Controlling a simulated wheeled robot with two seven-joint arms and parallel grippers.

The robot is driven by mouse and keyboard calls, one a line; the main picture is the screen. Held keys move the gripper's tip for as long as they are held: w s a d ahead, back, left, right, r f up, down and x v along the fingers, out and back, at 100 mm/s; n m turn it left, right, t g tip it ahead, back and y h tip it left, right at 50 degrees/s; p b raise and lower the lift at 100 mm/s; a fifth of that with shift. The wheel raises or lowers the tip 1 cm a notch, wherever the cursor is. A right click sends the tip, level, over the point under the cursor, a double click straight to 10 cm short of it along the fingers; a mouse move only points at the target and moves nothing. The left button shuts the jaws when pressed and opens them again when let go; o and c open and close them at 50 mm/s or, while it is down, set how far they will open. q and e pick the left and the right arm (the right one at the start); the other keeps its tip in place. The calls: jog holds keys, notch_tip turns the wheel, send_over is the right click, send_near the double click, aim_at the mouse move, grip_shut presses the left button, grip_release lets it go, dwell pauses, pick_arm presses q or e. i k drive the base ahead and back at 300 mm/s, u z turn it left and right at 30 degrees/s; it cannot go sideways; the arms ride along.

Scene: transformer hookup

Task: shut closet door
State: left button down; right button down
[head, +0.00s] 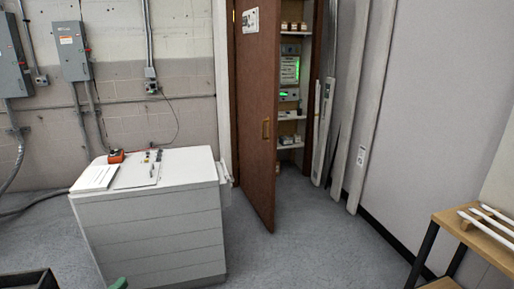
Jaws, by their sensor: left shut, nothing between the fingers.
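The closet door (256,110) is a brown wooden door standing ajar, swung out into the room. The closet's shelves (291,117) show through the gap to the right of the door. A small green tip at the bottom edge, left of centre, looks like my left gripper (118,284). It is shut, well apart from the door, and mostly cut off by the frame. My right gripper is not in view.
A white cabinet (150,235) stands left of the door, with papers and an orange device (116,156) on top. Long pale panels (350,100) lean right of the closet. A wooden bench (480,240) is at the right. Grey floor is clear before the door.

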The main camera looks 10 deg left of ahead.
aim_at(258, 47)
jog(key=i, duration=4.4)
jog(key=z, duration=0.25)
